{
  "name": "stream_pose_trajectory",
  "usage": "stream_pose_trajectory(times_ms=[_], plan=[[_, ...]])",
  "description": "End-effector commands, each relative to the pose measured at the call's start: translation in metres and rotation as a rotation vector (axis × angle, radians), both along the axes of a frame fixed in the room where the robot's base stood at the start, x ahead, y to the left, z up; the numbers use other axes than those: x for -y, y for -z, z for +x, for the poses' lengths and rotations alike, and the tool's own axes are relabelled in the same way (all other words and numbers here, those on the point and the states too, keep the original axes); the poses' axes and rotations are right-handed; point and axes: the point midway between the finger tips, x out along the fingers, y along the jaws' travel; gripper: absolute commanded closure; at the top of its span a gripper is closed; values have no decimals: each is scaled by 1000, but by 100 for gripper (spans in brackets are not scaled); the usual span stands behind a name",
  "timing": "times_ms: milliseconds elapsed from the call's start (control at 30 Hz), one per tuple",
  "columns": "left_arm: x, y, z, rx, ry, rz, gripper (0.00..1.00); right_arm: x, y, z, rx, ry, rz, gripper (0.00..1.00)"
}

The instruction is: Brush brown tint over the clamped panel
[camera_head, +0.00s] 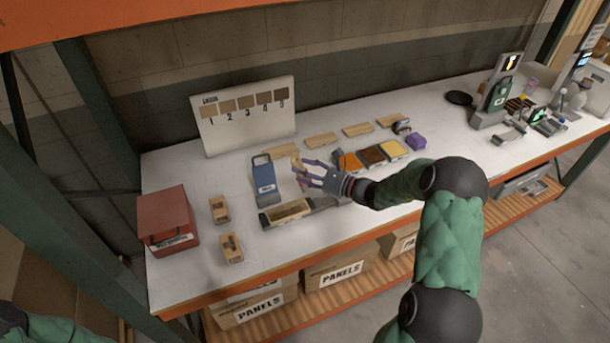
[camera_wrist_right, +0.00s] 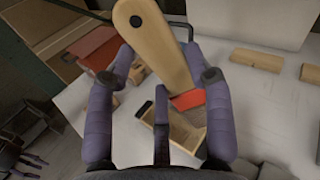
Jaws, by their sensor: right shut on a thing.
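My right gripper (camera_head: 318,178) is above the workbench, shut on a brush whose wooden handle (camera_wrist_right: 163,50) slants across the right wrist view. The brush has a red ferrule (camera_wrist_right: 187,99); its bristle end is hard to make out. The light wooden panel (camera_head: 288,211) lies in a dark clamp just below and left of the gripper; it also shows in the wrist view (camera_wrist_right: 183,131). Shallow trays of orange (camera_head: 350,162), brown (camera_head: 372,155) and yellow (camera_head: 393,148) tint stand to the gripper's right. My left gripper (camera_wrist_right: 18,158) shows dimly at the wrist view's lower left.
A blue labelled container (camera_head: 263,178) stands behind the panel. A numbered swatch board (camera_head: 245,115) stands at the back. A red box (camera_head: 168,222) and two small wooden pieces (camera_head: 219,208) are at left. A purple object (camera_head: 415,141) is beside the trays. The bench farther right is partly clear.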

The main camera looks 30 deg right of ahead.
Motion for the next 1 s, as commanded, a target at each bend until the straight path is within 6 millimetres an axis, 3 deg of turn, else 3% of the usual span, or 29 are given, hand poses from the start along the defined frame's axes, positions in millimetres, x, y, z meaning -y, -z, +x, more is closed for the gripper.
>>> stream_pose_trajectory(times_ms=[233, 1000], plan=[[0, -11, 0, 0, 0, 0, 60, 0, -19, 3, 1, -6, 0, 80], [0, -11, 0, 0, 0, 0, 60, 0, -19, 3, 0, -6, 2, 80]])
